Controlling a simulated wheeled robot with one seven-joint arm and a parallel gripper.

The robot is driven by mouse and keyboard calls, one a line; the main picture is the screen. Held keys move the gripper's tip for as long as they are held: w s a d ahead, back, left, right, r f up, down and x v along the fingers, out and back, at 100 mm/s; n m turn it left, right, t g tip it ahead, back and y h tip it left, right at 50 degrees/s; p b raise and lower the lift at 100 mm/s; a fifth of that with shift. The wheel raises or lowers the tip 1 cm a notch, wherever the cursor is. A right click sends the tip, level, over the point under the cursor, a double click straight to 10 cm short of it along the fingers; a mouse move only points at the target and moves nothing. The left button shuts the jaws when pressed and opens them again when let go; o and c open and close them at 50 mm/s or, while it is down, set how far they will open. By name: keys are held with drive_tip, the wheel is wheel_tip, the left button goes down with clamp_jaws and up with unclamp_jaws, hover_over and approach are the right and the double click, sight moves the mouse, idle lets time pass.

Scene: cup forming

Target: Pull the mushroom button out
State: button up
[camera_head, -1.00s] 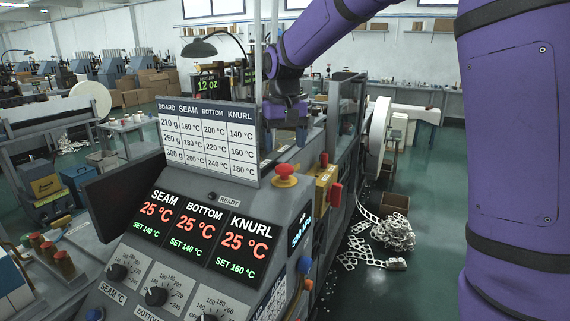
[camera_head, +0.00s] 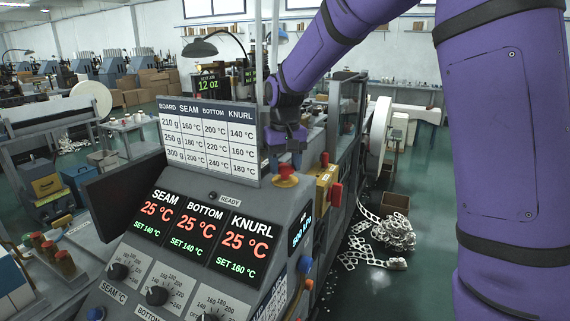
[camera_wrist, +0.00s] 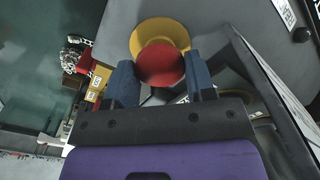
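The red mushroom button (camera_head: 286,170) sits on a yellow round base at the upper right edge of the grey control panel, beside the temperature board. My gripper (camera_head: 286,160) is right above it, fingers pointing down, and hides part of its top. In the wrist view the red button head (camera_wrist: 160,66) lies between the two blue fingers of my gripper (camera_wrist: 159,68), with the yellow base (camera_wrist: 160,33) beyond it. The fingers are apart, one on each side of the head, with little or no gap. I cannot tell whether they touch it.
The temperature board (camera_head: 209,143) stands close to the left of my gripper. A yellow box with a red knob (camera_head: 335,194) is just right of the button. The panel's displays (camera_head: 190,228) and dials lie in front. Paper scrap (camera_head: 392,233) lies on the floor at the right.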

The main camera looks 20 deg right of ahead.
sight(285, 165)
drive_tip(key=c, duration=0.3)
drive_tip(key=shift+r, duration=0.7)
drive_tip(key=shift+c, duration=0.2)
drive_tip(key=o, duration=1.3)
wheel_tip(285, 165, up, 11)
drive_tip(key=shift+f, duration=0.1)
